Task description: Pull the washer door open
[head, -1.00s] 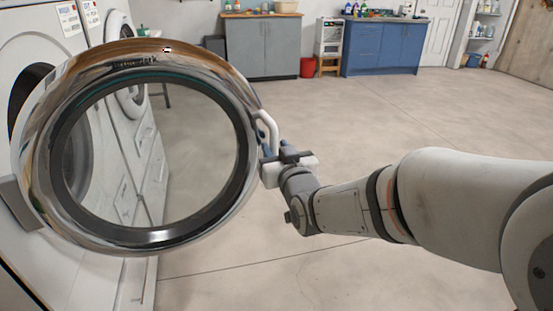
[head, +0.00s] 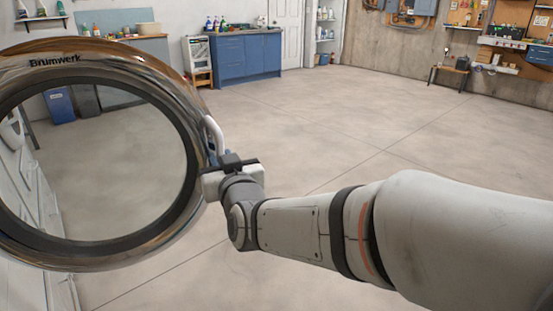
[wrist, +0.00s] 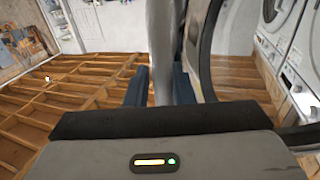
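The washer door (head: 172,72) is a round glass door with a shiny metal rim, at the left of the head view. It stands swung out from the machine front. My gripper (head: 217,158) is at the handle. The exact finger contact is partly hidden by the gripper body. The washer's opening is out of the head view.
White machines (wrist: 283,30) show at the right of the wrist view. A bench (head: 450,72) is at the far right. The concrete floor (head: 340,110) between is clear.

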